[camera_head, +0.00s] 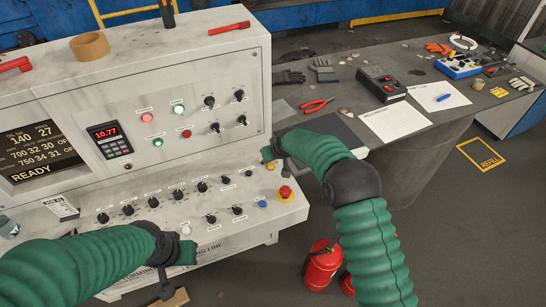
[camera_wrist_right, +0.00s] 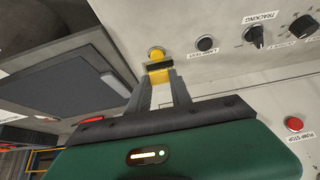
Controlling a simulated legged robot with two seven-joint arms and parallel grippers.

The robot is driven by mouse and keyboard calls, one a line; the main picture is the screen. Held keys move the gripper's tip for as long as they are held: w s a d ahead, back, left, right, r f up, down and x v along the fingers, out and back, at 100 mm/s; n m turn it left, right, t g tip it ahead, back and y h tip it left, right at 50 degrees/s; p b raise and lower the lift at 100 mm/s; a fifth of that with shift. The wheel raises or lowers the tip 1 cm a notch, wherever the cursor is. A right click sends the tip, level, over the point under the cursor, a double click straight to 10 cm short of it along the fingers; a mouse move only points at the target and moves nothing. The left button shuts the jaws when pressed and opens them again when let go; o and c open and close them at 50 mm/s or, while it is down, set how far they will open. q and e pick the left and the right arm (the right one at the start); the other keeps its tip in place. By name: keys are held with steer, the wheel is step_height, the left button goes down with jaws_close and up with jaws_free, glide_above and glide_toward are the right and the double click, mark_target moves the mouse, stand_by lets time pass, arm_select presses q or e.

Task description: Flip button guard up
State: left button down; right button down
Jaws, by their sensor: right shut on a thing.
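In the right wrist view, my right gripper (camera_wrist_right: 160,80) is at the console's panel. Its two fingers are shut on a small yellow and black piece, the button guard (camera_wrist_right: 159,74). A round yellow button (camera_wrist_right: 156,53) shows just past the fingertips. In the head view, my right forearm reaches the right end of the console's sloped panel, and the fingers are too small and covered to make out. A yellow button (camera_head: 271,166) shows just below it there.
On the panel, a red mushroom button (camera_head: 285,192) and a blue button (camera_head: 262,204) sit close to my right forearm. Several black knobs lie to the left. A table (camera_head: 330,98) with pliers, gloves and papers stands right. A fire extinguisher (camera_head: 321,266) stands below.

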steer(key=shift+w+r, duration=0.15)
steer(key=c, duration=1.4)
jaws_free()
steer(key=shift+o, duration=1.2)
steer(key=b+v, duration=0.2)
steer(key=v, duration=1.4)
steer(key=shift+s, duration=0.25)
steer(key=shift+r, duration=0.15)
